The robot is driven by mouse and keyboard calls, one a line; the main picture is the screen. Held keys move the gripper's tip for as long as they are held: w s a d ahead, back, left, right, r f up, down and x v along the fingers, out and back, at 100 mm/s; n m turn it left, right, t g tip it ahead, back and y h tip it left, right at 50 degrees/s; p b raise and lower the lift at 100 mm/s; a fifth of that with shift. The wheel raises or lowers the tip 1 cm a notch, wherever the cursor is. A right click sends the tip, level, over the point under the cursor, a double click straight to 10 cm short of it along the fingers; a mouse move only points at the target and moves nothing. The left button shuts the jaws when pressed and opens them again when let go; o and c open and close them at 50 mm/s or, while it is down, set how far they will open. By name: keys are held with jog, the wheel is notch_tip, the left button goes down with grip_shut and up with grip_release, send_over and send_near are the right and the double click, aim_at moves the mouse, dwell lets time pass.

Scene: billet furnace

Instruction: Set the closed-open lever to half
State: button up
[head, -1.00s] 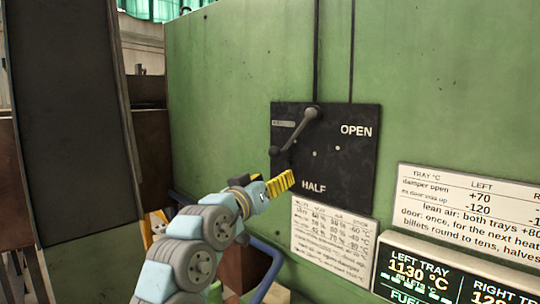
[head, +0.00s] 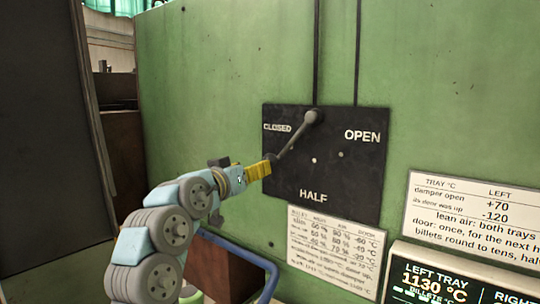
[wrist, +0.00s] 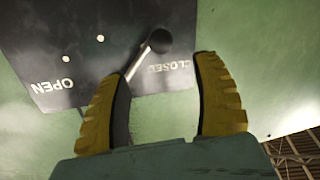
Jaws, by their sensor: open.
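The lever (head: 294,136) is a grey arm on a dark panel (head: 345,185). It runs from its pivot at the panel's top down and left to a dark knob (head: 272,160), below the word CLOSED. HALF is at the panel's bottom, OPEN at the right. My gripper (head: 266,169) has yellow fingers and is at the knob, at the panel's left edge. In the wrist view, upside down, my open gripper (wrist: 164,66) has the knob (wrist: 160,40) in line with the gap, just past the fingertips. I cannot tell whether they touch.
A printed table (head: 335,250) hangs below the panel. A white notice (head: 465,215) and a lit display (head: 435,280) are at the right. A blue rail (head: 245,255) runs below my arm. A dark upright slab (head: 45,130) stands at the left.

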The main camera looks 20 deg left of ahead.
aim_at(271, 159)
jog(key=w, duration=0.2)
jog(key=w+p, duration=0.1)
jog(key=w, duration=0.1)
jog(key=w+p, duration=0.1)
jog(key=w, duration=0.2)
jog(key=shift+d+r, duration=0.15)
jog(key=shift+d, duration=0.2)
jog(key=shift+w+d+p, duration=0.15)
jog(key=shift+w+p, duration=0.6)
jog(key=shift+w, duration=1.1)
grip_shut()
jog(key=shift+d+f, duration=0.1)
jog(key=shift+f, duration=0.1)
